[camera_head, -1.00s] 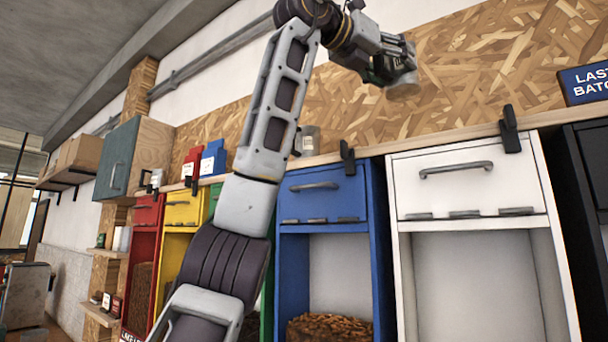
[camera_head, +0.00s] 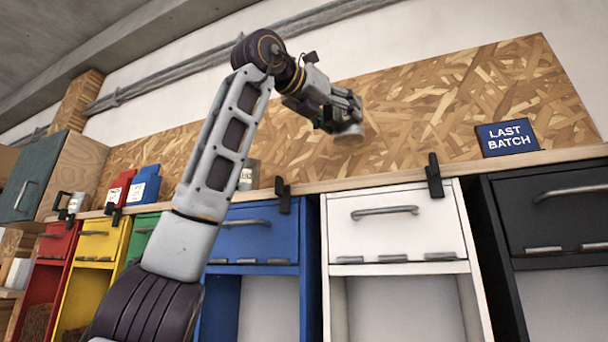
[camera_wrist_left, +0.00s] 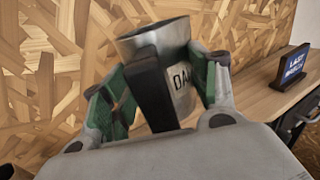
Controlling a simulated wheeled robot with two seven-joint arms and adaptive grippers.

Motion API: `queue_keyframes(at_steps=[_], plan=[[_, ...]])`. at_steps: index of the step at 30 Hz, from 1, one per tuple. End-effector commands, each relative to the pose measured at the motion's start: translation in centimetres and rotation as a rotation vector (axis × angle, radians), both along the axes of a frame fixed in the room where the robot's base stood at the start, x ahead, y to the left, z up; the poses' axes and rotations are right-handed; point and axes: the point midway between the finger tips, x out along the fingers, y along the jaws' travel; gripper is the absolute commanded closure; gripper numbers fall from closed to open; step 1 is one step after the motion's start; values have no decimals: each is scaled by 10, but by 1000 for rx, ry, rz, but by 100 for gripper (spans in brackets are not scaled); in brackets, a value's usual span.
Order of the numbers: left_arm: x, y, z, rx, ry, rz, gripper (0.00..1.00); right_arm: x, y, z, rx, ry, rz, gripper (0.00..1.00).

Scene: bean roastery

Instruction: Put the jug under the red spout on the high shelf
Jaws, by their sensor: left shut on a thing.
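My left gripper (camera_head: 338,116) is shut on a metal jug (camera_head: 350,135) and holds it above the shelf, in front of the chipboard wall. In the left wrist view the jug (camera_wrist_left: 158,50) sits tilted between the green finger pads (camera_wrist_left: 160,95), with a dark handle facing me and a partly hidden label. A red box-like unit (camera_head: 117,190) with a white label stands on the high shelf (camera_head: 380,184) at left, well away from the gripper. I cannot make out a spout on it. My right gripper is not in view.
A blue unit (camera_head: 145,186) stands beside the red one. Another metal container (camera_head: 248,174) is on the shelf behind my arm. Black clamps (camera_head: 434,176) grip the shelf edge. A "LAST BATCH" sign (camera_head: 507,138) stands at right.

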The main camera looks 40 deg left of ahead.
Motion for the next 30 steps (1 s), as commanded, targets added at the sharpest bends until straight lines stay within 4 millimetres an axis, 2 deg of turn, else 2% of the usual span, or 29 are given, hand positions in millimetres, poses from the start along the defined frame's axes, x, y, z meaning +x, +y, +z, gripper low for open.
queue_keyframes(at_steps=[8,24,30], plan=[[0,1,-11,1,-1,0,78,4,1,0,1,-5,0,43],[0,1,-52,-1,-1,0,78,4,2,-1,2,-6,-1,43],[0,0,-61,0,-1,-1,78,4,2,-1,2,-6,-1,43]])
